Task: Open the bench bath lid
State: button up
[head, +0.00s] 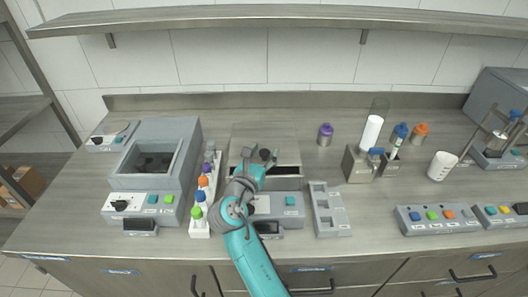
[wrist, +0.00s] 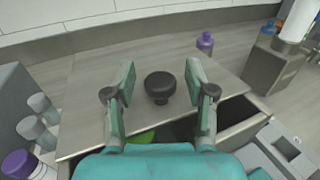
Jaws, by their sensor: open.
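The bench bath (head: 290,198) is a grey box with a front control panel, left of centre on the counter. Its flat metal lid (head: 265,132) carries a black knob, clear in the wrist view (wrist: 160,84). The lid (wrist: 105,85) lies toward the back, and a dark opening (wrist: 180,130) shows in front of it. Something green (wrist: 142,136) shows inside, partly hidden by my gripper. My gripper (wrist: 161,76) is open, one finger on each side of the knob, with gaps on both sides. In the head view my arm hides part of the bath.
A rack of coloured-cap bottles (head: 201,200) stands close to the left. A grey bath-like unit (head: 150,160) is farther left. An empty grey tray (head: 329,208) is to the right. A purple-capped bottle (head: 325,134) stands behind right. A shelf (head: 270,15) spans above.

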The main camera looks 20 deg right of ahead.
jog(key=v, duration=1.1)
jog(key=shift+s+a, duration=0.25)
